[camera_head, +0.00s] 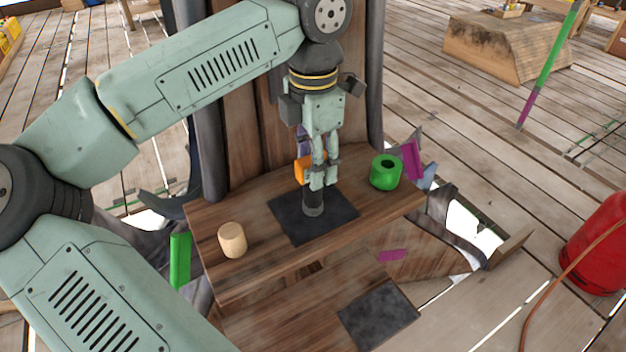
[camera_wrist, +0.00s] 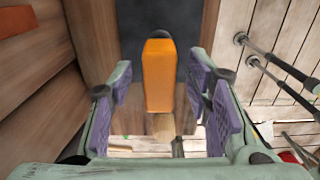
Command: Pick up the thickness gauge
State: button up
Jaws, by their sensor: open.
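An orange block-shaped object, which I take to be the thickness gauge (camera_head: 302,171), shows in the head view beside the fingers, partly hidden by them. In the wrist view the orange object (camera_wrist: 158,77) stands out between my two fingers, with a gap on each side. My gripper (camera_head: 319,178) points down over the dark mat (camera_head: 285,222) on the wooden bench. It is open, its purple pads apart, and it also shows in the wrist view (camera_wrist: 163,98). A short dark cylinder (camera_head: 313,206) shows below the fingers; I cannot tell what it is.
On the wooden bench (camera_head: 245,275), a pale wooden cylinder (camera_head: 232,240) stands at the left and a green ring-shaped cylinder (camera_head: 385,172) at the right. A second dark mat (camera_head: 378,314) lies on a lower board in front. A red cylinder (camera_head: 600,245) stands at the far right.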

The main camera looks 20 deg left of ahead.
grip_shut()
dwell(0.5)
